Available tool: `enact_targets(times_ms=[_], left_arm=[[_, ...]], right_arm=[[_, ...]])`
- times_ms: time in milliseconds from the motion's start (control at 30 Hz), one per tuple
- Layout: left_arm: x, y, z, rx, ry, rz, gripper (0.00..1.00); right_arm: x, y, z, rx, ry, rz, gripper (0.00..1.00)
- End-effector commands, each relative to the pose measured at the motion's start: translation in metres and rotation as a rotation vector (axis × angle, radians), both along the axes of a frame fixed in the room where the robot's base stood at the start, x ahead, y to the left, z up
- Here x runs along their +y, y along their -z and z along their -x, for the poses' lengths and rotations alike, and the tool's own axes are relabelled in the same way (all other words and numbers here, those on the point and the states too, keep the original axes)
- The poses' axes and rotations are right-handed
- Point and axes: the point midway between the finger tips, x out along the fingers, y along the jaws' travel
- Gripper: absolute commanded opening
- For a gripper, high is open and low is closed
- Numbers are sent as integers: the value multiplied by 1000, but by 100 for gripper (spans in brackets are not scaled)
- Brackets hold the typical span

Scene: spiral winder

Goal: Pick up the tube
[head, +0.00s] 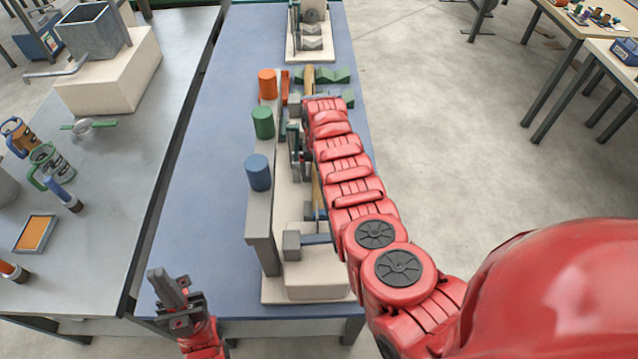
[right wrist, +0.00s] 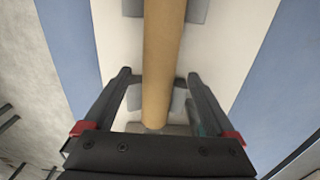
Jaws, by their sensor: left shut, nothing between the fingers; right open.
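The tan tube (right wrist: 163,60) runs lengthwise through the right wrist view, above a pale base. In the head view its far end (head: 309,78) shows past my right wrist, and my arm hides much of the rest. My right gripper (right wrist: 159,76) is open, with one finger on each side of the tube. Gaps show between the fingers and the tube, and I cannot tell how far down the fingertips reach. My left gripper (head: 168,288) is shut and empty at the lower left of the head view, well away from the tube.
The winder's cream base (head: 310,288) stands on a blue table (head: 205,200). Orange (head: 267,84), green (head: 262,122) and blue (head: 258,172) cylinders stand along its left side. A grey bench (head: 110,220) with mugs lies left. Floor (head: 430,120) is clear to the right.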

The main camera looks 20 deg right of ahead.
Motion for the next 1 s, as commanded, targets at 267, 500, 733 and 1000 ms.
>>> enact_targets(times_ms=[267,500,733,1000], left_arm=[[0,6,0,0,0,0,0],[0,6,0,0,0,0,0],[0,6,0,0,0,0,0],[0,6,0,0,0,0,0]], right_arm=[[-2,24,2,5,1,0,91],[-1,25,1,1,0,1,91],[-1,25,1,2,0,0,56],[-1,25,1,2,0,0,8]])
